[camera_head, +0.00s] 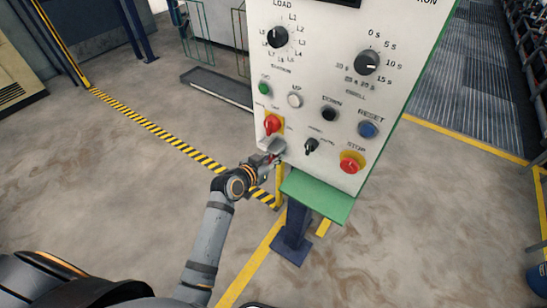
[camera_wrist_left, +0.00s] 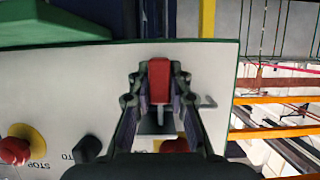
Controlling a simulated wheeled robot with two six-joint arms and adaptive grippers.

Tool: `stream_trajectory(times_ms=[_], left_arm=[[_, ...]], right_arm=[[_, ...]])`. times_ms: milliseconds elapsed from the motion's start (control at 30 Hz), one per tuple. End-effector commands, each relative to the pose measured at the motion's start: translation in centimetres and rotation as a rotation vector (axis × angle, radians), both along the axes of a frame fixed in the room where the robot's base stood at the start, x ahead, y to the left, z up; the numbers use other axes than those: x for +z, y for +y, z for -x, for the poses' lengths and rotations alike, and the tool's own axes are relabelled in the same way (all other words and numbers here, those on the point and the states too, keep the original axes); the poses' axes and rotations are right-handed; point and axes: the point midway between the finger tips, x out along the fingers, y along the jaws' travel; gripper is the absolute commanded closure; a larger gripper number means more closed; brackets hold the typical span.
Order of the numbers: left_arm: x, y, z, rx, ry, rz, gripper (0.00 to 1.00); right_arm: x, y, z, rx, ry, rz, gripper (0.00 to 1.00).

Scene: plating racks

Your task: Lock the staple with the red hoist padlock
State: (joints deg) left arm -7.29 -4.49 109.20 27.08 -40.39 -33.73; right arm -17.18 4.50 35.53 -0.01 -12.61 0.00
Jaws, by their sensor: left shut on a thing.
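My left gripper (camera_head: 276,152) is at the lower left of the control panel, just below the red rotary switch on its yellow plate (camera_head: 272,125). In the left wrist view the two dark fingers of the gripper (camera_wrist_left: 158,82) are shut on the red padlock (camera_wrist_left: 159,78), one on each side. Its grey shackle shows in part between the fingers, pointing toward the switch. A thin grey bent piece (camera_wrist_left: 208,103), perhaps part of the staple, stands on the panel right of the fingers. Whether the padlock touches the staple cannot be told. My right gripper is not in view.
The white control panel (camera_head: 330,95) carries knobs and buttons, with a red stop button (camera_head: 350,163) on the right. A green shelf (camera_head: 318,197) sticks out below it above a blue post (camera_head: 293,228).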

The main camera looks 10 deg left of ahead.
Motion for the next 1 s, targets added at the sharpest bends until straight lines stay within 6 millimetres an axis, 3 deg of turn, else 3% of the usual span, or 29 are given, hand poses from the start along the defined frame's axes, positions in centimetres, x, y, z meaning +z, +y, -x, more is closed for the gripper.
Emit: stream_trajectory(times_ms=[467,500,667,1000], left_arm=[[-0.51,0.00,-0.02,0.000,-0.001,0.000,1.00],[-0.51,0.00,-0.02,0.000,-0.001,0.000,0.79],[-0.52,0.01,-0.01,0.000,-0.001,0.000,0.57],[-0.54,0.09,0.22,0.000,0.001,0.000,0.55]], right_arm=[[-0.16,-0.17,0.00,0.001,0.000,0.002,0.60],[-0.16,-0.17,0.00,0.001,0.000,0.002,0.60],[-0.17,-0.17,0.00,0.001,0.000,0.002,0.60],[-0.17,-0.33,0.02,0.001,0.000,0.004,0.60]])
